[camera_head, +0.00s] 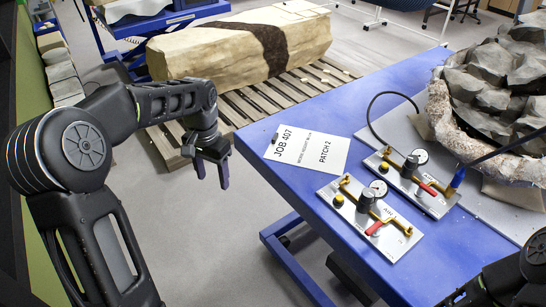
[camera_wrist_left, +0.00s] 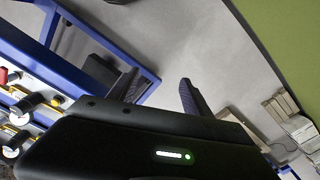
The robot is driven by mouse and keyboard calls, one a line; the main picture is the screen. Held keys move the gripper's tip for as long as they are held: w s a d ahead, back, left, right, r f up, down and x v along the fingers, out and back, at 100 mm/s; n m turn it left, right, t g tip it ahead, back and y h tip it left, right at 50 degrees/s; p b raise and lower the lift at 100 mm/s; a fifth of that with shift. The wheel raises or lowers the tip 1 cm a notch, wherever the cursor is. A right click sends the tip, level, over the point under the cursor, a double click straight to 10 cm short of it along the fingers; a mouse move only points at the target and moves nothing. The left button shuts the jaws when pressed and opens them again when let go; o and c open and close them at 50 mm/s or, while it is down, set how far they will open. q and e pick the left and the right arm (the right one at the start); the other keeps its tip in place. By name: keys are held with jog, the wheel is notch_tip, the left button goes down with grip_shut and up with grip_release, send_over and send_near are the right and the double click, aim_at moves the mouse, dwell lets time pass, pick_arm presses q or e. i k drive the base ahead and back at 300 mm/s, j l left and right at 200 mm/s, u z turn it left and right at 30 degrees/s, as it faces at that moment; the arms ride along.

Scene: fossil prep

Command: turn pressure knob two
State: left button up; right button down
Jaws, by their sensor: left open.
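Two metal valve panels lie on the blue table, a nearer one (camera_head: 333,203) and a farther one (camera_head: 375,162). I cannot read which is number two. My left gripper (camera_head: 212,182) is open and empty, pointing down left of the table, apart from both panels. In the left wrist view its fingers (camera_wrist_left: 160,92) are spread, with panel parts at the left edge.
A sheet reading JOB 407, PATCH 2 (camera_head: 308,150) lies on the blue table (camera_head: 290,197). A rock in a jacket (camera_head: 445,125) stands at the right. A large block (camera_head: 205,50) rests on a wooden pallet (camera_head: 310,77). My right arm shows at bottom right.

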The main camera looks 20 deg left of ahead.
aim_at(411, 162)
jog(key=z, duration=2.3)
jog(key=k+j, duration=0.1)
jog(key=j, duration=1.8)
jog(key=k, duration=0.05)
